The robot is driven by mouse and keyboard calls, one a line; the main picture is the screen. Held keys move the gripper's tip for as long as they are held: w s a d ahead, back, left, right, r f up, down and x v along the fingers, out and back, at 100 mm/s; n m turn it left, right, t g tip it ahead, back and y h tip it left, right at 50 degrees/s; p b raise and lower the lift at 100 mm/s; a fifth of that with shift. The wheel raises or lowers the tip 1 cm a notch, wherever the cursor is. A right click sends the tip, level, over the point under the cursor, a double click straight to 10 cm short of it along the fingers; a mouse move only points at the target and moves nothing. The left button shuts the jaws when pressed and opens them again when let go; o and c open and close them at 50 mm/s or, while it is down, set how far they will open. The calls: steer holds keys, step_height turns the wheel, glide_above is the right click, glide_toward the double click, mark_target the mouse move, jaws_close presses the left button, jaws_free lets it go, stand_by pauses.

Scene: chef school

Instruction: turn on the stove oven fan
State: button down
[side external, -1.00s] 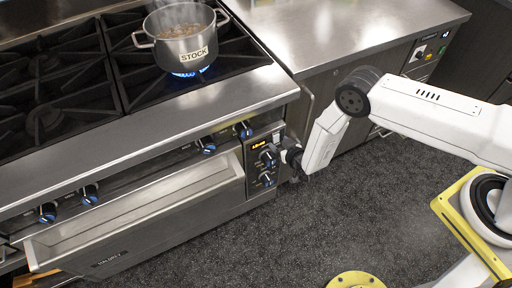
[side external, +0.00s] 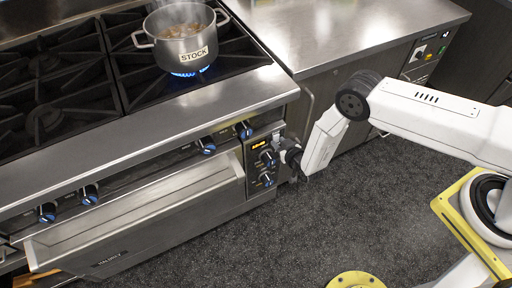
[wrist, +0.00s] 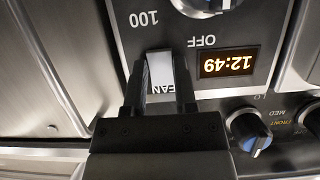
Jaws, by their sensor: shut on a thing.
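In the wrist view the clock (wrist: 227,64) reads 12:49, upside down. A pale fan switch (wrist: 160,72) sits beside it, its partly covered label ending in "AN". My gripper (wrist: 161,88) has one dark finger on each side of the switch and is shut on it. In the side view my gripper (side external: 284,155) is against the panel's right edge, and the switch is hidden there.
A steaming pot (side external: 182,47) marked STOCK stands over a lit blue flame at the back. Blue-faced knobs (side external: 206,146) line the front. A steel counter (side external: 340,30) adjoins on the right. The floor (side external: 240,245) in front is clear.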

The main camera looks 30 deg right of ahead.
steer(key=shift+f+t, duration=0.3)
steer(key=shift+t, duration=1)
steer(key=shift+w, duration=0.1)
steer(key=shift+c, duration=2)
jaws_free()
steer(key=s+r, duration=0.1)
steer(key=s, duration=0.6)
steer(key=shift+s, duration=0.4)
